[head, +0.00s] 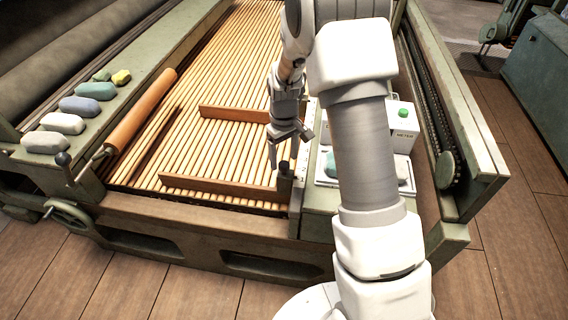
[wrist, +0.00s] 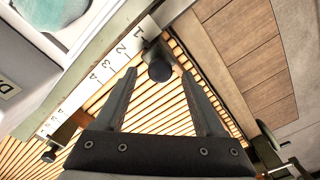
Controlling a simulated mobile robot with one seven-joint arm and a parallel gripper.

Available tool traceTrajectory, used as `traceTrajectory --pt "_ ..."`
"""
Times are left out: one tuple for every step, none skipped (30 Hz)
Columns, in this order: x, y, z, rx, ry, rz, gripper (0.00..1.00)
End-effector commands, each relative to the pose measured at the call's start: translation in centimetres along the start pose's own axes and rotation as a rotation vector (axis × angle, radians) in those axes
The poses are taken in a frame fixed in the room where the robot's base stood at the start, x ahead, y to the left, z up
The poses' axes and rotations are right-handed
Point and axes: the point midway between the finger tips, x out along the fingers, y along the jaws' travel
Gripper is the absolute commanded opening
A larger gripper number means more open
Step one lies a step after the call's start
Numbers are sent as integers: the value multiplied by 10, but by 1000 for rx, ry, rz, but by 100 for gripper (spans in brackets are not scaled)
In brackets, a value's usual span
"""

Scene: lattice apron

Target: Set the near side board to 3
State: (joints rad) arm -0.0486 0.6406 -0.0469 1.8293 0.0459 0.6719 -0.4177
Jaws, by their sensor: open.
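The near side board (head: 220,186) is a low brown board lying across the slatted bed at its near end. A black knob (head: 285,172) stands at its right end, and the knob also shows in the wrist view (wrist: 159,68). There a white number scale (wrist: 115,60) reads 1, 2, 3, 4, and the knob sits beside the 1. My gripper (head: 290,150) is open and points down just above the knob. In the wrist view the knob appears between its fingertips; I cannot tell whether they touch it.
A second brown board (head: 235,114) lies farther up the bed, with another scale (wrist: 58,115) and black knob (wrist: 49,156). An orange roller (head: 142,112) and several coloured lumps line the left. A white tray (head: 325,180) and a white box with a green button (head: 403,125) stand right.

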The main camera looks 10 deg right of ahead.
Motion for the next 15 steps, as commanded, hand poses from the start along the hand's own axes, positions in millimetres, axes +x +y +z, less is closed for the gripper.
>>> traceTrajectory --pt "8 0 0 0 -1 0 71" --pt "10 0 0 0 -1 0 71" --pt "13 0 0 0 0 0 71" --pt "15 0 0 0 0 0 71" --pt "16 0 0 0 0 0 71" --pt "17 0 0 0 0 0 71" --pt "17 0 0 0 0 0 71" --pt "18 0 0 0 0 0 71" --pt "18 0 0 0 0 0 71" --pt "18 0 0 0 0 0 71" --pt "18 0 0 0 0 0 71" --pt "17 0 0 0 0 0 71" --pt "17 0 0 0 0 0 71" --pt "17 0 0 0 0 0 71" --pt "17 0 0 0 0 0 68"
